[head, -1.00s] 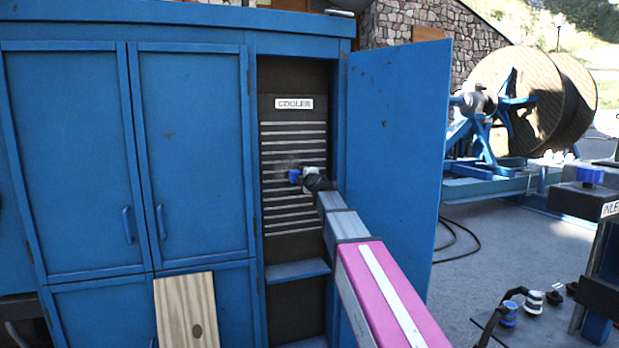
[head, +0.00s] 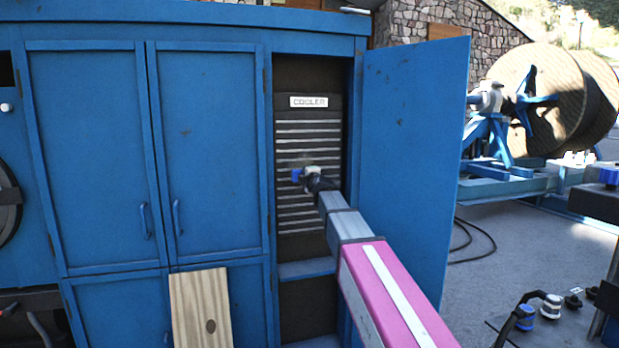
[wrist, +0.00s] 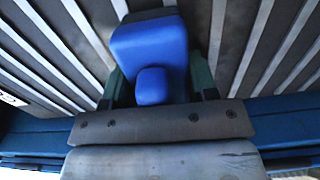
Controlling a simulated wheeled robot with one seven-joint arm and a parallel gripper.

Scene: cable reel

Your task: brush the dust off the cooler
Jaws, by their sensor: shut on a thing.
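The cooler (head: 298,143) is a dark panel with pale horizontal slats and a "COOLER" label, set in the open bay of a blue cabinet. My gripper (head: 311,180) is in front of its middle slats, shut on a blue brush (head: 297,175). In the wrist view the brush (wrist: 150,45) is a blue block with a smaller blue knob, between the dark green fingers of my gripper (wrist: 155,88). The cooler's slats (wrist: 255,40) run behind it. The brush's far side is hidden, so contact with the slats is unclear. Faint grey smudging shows on the panel; dust is hard to make out.
The bay's blue door (head: 412,150) stands open on the right, close to my arm. Closed cabinet doors (head: 100,160) fill the left. A wooden board (head: 200,305) leans below them. A cable reel (head: 560,95) stands at the back right, with a black cable (head: 475,240) on the ground.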

